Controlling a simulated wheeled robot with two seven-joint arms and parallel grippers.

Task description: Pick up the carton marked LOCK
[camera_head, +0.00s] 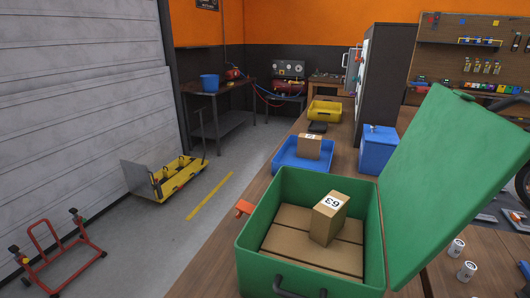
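No carton with a readable LOCK mark is in view. A small brown carton (331,219) stands tilted in the picture inside the open green box (258,209); its white top label seems to read "63". It rests on larger flat brown cartons (290,241) that cover the box floor. Another brown carton (309,147) stands in the blue tray (286,163) behind; its small label is too small to read. Neither of my grippers shows in the head view.
The green lid (455,180) stands open on the right and hides part of the bench. A blue container (379,150), a yellow tray (325,110) and a black item (318,128) are farther back. Metal cans (466,270) stand at the right.

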